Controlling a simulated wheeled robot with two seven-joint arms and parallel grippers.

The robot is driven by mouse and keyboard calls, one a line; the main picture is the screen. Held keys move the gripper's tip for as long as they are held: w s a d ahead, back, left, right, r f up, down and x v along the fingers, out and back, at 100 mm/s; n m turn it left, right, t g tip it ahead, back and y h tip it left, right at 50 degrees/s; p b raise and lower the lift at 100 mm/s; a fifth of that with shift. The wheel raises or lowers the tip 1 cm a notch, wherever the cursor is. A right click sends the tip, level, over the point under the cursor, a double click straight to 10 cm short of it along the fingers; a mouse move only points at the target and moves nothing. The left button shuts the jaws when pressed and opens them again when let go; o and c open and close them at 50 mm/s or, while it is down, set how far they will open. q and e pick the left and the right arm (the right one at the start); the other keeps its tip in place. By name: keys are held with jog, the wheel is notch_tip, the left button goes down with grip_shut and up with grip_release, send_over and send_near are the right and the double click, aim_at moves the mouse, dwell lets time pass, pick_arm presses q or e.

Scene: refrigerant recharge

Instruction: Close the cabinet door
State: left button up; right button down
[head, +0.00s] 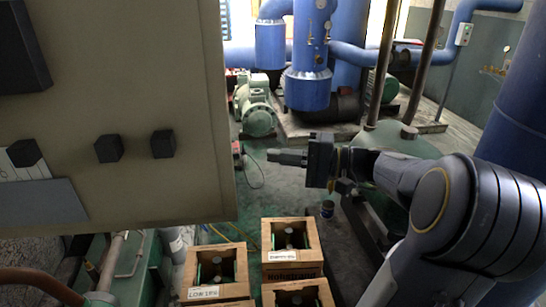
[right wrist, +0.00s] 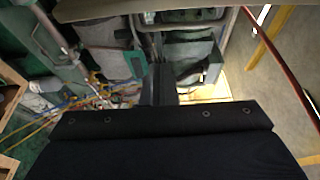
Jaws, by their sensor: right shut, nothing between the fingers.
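A large beige panel (head: 170,90), which looks like the cabinet door, fills the left of the head view. It carries dark blocks and a pale sheet; its hinge side and any frame are out of view. My right gripper (head: 274,156) reaches in from the right and points left toward the panel's right edge. Its fingers are shut and empty, and a gap shows between them and the edge. In the right wrist view the shut fingers (right wrist: 162,85) point away over machinery. My left gripper is not in view.
Several wooden crates (head: 293,241) holding cylinders stand on the floor below my right gripper. Blue tanks and pipes (head: 306,90) and a green pump (head: 255,112) stand behind. Green floor (head: 280,180) shows between the panel and my right arm.

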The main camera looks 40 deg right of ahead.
jog(key=w+a+p, duration=0.2)
jog(key=w+a, duration=0.1)
jog(key=a, duration=0.4)
jog(key=shift+w+a, duration=0.15)
jog(key=shift+a, duration=0.05)
jog(key=shift+f, duration=0.1)
